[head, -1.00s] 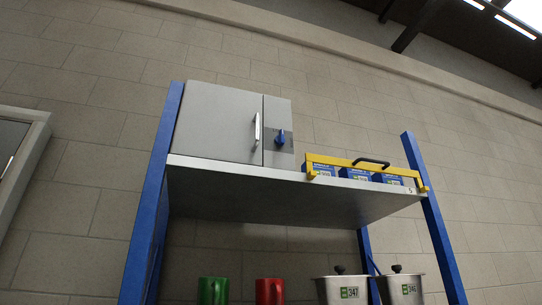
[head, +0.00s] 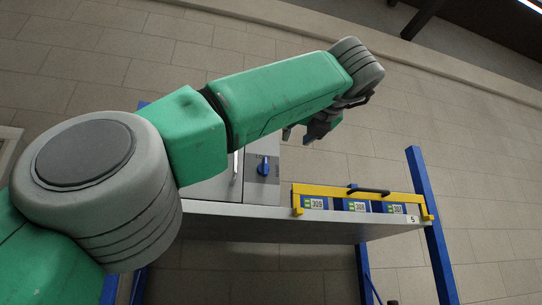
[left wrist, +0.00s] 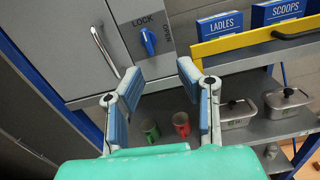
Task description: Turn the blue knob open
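The blue knob (head: 263,167) sits on the narrow right panel of a grey cabinet (head: 212,188) on the upper shelf. In the left wrist view the knob (left wrist: 148,41) is near the top, beside the word LOCK, with its grip slightly tilted from upright. My left gripper (head: 306,134) is above and to the right of the knob in the head view. In the left wrist view the left gripper (left wrist: 160,78) has its two fingers spread apart with nothing between them, below the knob and not touching it. My right gripper is in neither view.
The cabinet's bar handle (left wrist: 103,50) stands out left of the knob. A yellow rail (head: 362,196) with a black handle fronts several blue boxes at right. Mugs (left wrist: 181,124) and lidded pots (left wrist: 236,112) stand on the lower shelf.

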